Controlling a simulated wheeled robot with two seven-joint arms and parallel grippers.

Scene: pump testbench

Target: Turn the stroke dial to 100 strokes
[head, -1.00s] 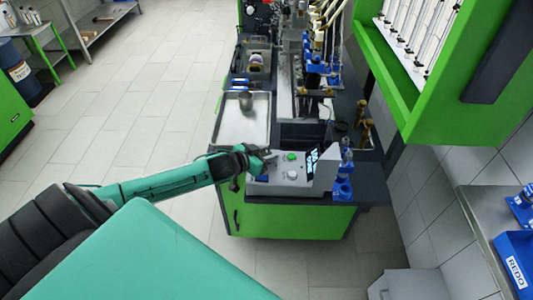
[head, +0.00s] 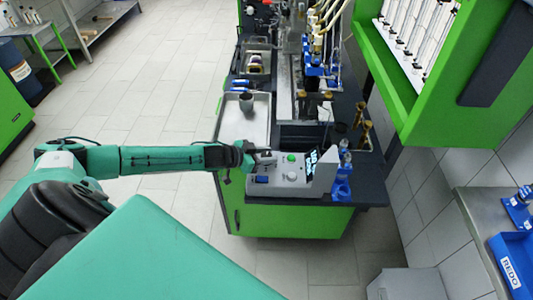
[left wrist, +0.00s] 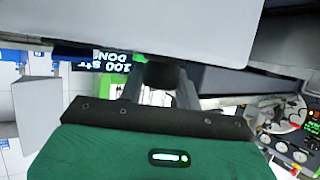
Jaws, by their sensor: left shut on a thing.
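The pump control box (head: 318,178) is light grey with a sloped panel and sits at the near end of the bench. My left gripper (head: 262,158) is at the upper left of this panel. In the left wrist view its two fingers (left wrist: 160,92) are shut on a dark round dial (left wrist: 160,74). In the head view the gripper covers this dial. The box's display (left wrist: 120,60) appears upside down in the wrist view and reads "100 str" and "DONE". A green button (head: 292,157) and a pale knob (head: 291,176) are on the panel. My right gripper is not in view.
A metal tray (head: 232,128) with a grey cup (head: 246,102) lies behind the box. Blue fittings (head: 342,180) stand close to its right. A green cabinet (head: 430,120) hangs at the upper right. The floor left of the bench is clear.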

